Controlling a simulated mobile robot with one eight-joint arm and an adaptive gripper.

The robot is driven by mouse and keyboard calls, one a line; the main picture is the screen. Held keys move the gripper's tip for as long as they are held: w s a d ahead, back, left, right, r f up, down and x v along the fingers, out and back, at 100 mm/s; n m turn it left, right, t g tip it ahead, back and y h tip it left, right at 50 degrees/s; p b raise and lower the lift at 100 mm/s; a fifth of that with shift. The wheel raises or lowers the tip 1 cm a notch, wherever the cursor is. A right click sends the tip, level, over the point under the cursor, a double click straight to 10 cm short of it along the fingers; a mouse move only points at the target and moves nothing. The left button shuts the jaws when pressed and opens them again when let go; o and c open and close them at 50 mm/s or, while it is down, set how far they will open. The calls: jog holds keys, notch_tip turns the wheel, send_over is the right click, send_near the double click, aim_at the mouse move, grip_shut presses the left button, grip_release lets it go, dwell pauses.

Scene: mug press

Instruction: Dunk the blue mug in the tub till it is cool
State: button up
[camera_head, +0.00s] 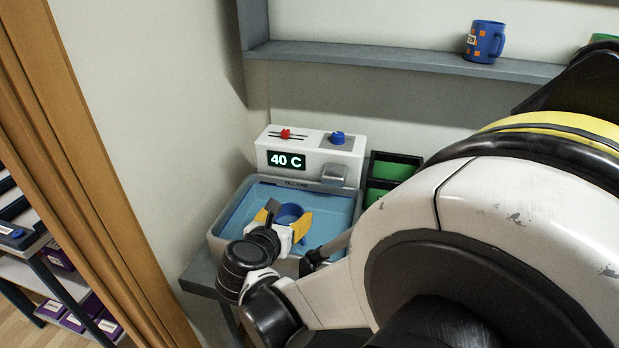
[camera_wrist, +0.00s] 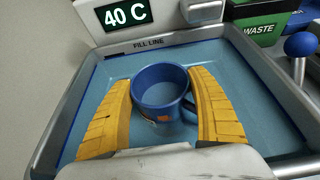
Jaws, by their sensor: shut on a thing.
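The blue mug (camera_wrist: 160,92) is between the two yellow fingers of my gripper (camera_wrist: 163,80), which is shut on it. The mug is upright, with its open top facing the wrist camera and an orange patch low on its side. It also shows in the head view (camera_head: 289,213), partly behind the gripper (camera_head: 283,222). The mug is inside the tub (camera_wrist: 270,80), within its rim, over pale blue water. I cannot tell how deep it sits. The tub's display (camera_wrist: 125,13) reads 40 C, and it also shows in the head view (camera_head: 286,160).
Another blue mug (camera_head: 484,41) with orange squares stands on the wall shelf (camera_head: 400,57). Green bins (camera_head: 396,168), one marked WASTE, stand right of the tub. A blue-knobbed lever (camera_wrist: 299,46) is at the tub's right. My arm covers the right side of the head view.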

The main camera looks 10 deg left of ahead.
jog(key=shift+f, duration=0.25)
dwell(0.4)
jog(key=shift+r, duration=0.15)
dwell(0.8)
notch_tip(320, 180, up, 11)
jog(key=p, duration=0.8)
jog(key=shift+r, duration=0.15)
